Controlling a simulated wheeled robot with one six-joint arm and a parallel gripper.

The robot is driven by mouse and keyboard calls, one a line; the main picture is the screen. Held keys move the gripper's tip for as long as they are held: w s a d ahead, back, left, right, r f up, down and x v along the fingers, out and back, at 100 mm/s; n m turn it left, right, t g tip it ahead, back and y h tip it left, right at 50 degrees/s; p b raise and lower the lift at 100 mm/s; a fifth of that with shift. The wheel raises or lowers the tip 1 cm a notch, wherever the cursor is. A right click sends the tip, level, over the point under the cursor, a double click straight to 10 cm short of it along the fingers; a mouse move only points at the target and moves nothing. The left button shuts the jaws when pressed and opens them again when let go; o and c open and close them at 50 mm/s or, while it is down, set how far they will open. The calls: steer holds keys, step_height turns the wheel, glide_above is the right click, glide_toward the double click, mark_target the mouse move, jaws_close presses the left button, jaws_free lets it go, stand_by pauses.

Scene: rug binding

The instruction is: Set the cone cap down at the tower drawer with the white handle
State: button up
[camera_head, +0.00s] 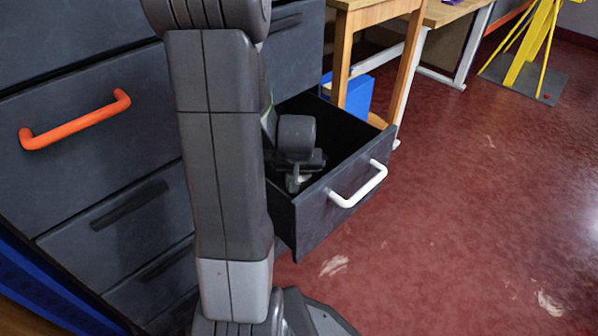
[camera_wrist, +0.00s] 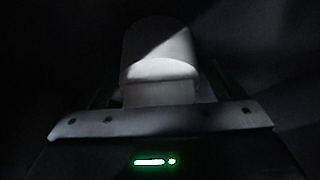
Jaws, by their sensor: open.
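The tower drawer (camera_head: 318,222) with the white handle (camera_head: 358,186) is pulled open. My gripper (camera_head: 302,180) is down inside this drawer, behind its front panel, and is open. In the wrist view a pale, rounded shape (camera_wrist: 160,68) stands just beyond the gripper's light bar. It may be the cone cap, but the picture is too dark to be sure. A small pale patch shows by the fingertips in the head view, too small to name. My arm hides the drawer's left side, and the drawer's inside is mostly dark.
A closed drawer with an orange handle (camera_head: 75,119) is at the left of the tower. A wooden table (camera_head: 345,62) and a blue box (camera_head: 352,97) stand behind the open drawer. A yellow stand (camera_head: 530,45) is at the far right. The red floor (camera_head: 470,210) to the right is clear.

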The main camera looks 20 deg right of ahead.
steer(key=p+v, duration=0.4)
steer(key=v, duration=0.8)
steer(key=shift+r, duration=0.15)
stand_by(0.8)
